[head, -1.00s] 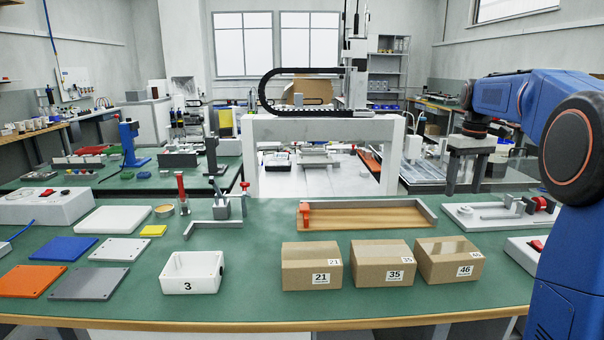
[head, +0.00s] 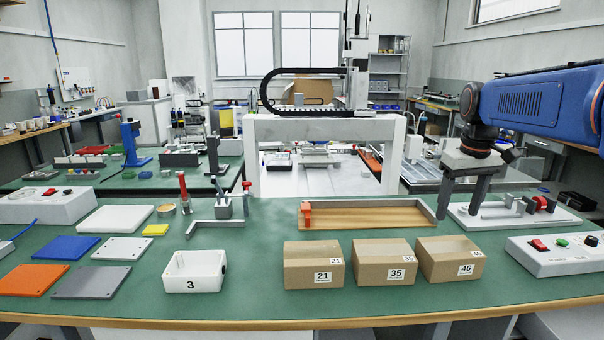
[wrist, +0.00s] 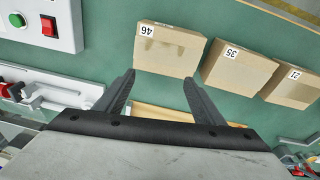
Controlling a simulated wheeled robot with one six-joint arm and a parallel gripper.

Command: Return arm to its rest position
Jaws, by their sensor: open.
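My gripper (head: 459,202) is in the right part of the head view, pointing down with its dark fingers apart. Nothing shows between the fingers. In the head view it overlaps the white fixture plate (head: 564,222) at the table's right; its height above the table is hard to tell. In the wrist view my gripper (wrist: 158,84) is also open and empty, with the carton labelled 46 (wrist: 168,50) beyond the fingertips. My blue arm enters from the right edge of the head view.
Cartons 21 (head: 313,265), 35 (head: 384,261) and 46 (head: 449,258) stand in a row near the front edge. A wooden-floored tray (head: 370,219) lies behind them. A control box (head: 560,262) is at right, a white bin (head: 194,271) at left. The gantry (head: 320,128) stands behind.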

